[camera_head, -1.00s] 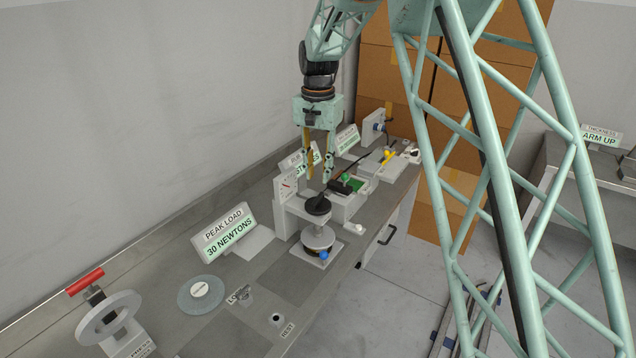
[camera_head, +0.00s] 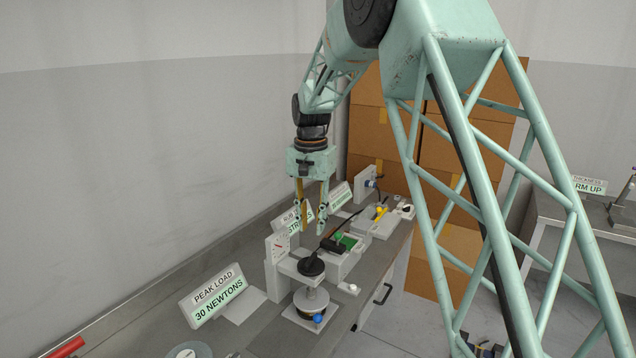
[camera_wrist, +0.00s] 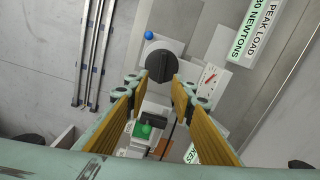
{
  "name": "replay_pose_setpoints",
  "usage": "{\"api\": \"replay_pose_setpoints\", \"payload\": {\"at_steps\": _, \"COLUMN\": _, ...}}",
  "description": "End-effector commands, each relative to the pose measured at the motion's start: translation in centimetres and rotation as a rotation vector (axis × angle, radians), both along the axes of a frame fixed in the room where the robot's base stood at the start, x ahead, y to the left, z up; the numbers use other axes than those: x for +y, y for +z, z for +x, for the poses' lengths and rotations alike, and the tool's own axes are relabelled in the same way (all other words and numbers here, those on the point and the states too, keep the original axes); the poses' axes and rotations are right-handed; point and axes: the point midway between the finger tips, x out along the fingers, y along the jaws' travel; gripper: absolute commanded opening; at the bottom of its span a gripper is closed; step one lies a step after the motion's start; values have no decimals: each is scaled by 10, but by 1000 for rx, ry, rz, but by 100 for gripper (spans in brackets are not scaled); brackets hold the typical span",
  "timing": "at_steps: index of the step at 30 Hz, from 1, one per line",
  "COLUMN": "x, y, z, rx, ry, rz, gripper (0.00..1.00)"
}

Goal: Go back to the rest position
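My gripper (camera_head: 312,213) hangs pointing down above the bench, over the press. Its two fingers are apart with nothing between them. In the wrist view, my gripper (camera_wrist: 152,92) also shows its fingers spread, with the press's black knob (camera_wrist: 161,65) beyond the fingertips. The press (camera_head: 312,292) stands on the bench with a black knob (camera_head: 311,267) on top, a round plate below and a blue ball (camera_head: 318,319) at its front. A dial gauge (camera_head: 279,246) stands at its left.
A sign reading PEAK LOAD 30 NEWTONS (camera_head: 213,295) stands left of the press. A green-topped device (camera_head: 346,242) and a tray with a yellow part (camera_head: 380,212) sit behind it. Cardboard boxes (camera_head: 450,150) are stacked at the back. The air above the bench is free.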

Motion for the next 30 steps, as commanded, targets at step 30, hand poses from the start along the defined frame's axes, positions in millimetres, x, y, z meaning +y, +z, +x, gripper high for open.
{"api": "replay_pose_setpoints", "payload": {"at_steps": 30, "x": -89, "y": 104, "z": -117, "rx": -87, "ry": 93, "rz": 14, "gripper": 23}}
